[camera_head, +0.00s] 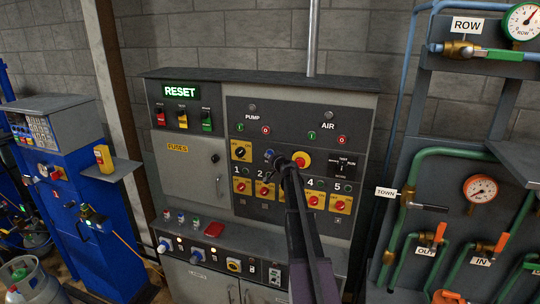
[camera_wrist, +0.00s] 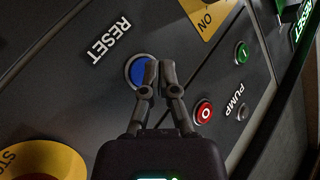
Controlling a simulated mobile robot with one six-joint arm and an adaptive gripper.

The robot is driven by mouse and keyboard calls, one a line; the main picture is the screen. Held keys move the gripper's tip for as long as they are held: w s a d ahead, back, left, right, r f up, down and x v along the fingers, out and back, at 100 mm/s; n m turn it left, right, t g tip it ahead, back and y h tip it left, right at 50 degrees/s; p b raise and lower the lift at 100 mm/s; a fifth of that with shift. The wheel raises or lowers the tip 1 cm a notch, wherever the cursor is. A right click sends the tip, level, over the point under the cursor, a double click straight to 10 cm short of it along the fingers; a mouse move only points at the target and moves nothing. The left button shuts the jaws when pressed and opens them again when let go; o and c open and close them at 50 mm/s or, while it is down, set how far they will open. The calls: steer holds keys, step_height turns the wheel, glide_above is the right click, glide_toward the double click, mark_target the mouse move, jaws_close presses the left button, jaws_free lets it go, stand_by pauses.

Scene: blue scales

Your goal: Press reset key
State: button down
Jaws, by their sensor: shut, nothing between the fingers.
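The reset key is a round blue button (camera_wrist: 137,71) beside a white RESET label (camera_wrist: 109,40) on the dark panel in the wrist view. In the head view the blue button (camera_head: 269,154) is small, left of the red and yellow stop button. My gripper (camera_wrist: 159,72) is shut and empty. Its fingertips overlap the button's right part in the wrist view and hide some of it. In the head view my gripper (camera_head: 280,163) is just below and right of the button. I cannot tell whether the fingertips touch it.
A red and yellow stop button (camera_head: 301,160) sits close right of the gripper. Red (camera_wrist: 204,111) and green (camera_wrist: 242,52) pump buttons are nearby. A lit green RESET sign (camera_head: 180,91) is at the panel's upper left. Pipes and gauges stand at the right, a blue machine (camera_head: 85,200) at the left.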

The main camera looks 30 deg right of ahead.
steer(key=shift+w+d, duration=0.5)
steer(key=shift+d, duration=0.05)
stand_by(1.4)
steer(key=shift+s+a, duration=0.1)
steer(key=shift+s, duration=0.05)
steer(key=shift+s+a, duration=0.4)
steer(key=shift+a, duration=0.1)
steer(key=shift+a, duration=0.1)
stand_by(0.3)
steer(key=s+a, duration=0.3)
steer(key=shift+s+a, duration=0.1)
steer(key=shift+a, duration=0.2)
stand_by(0.3)
stand_by(0.8)
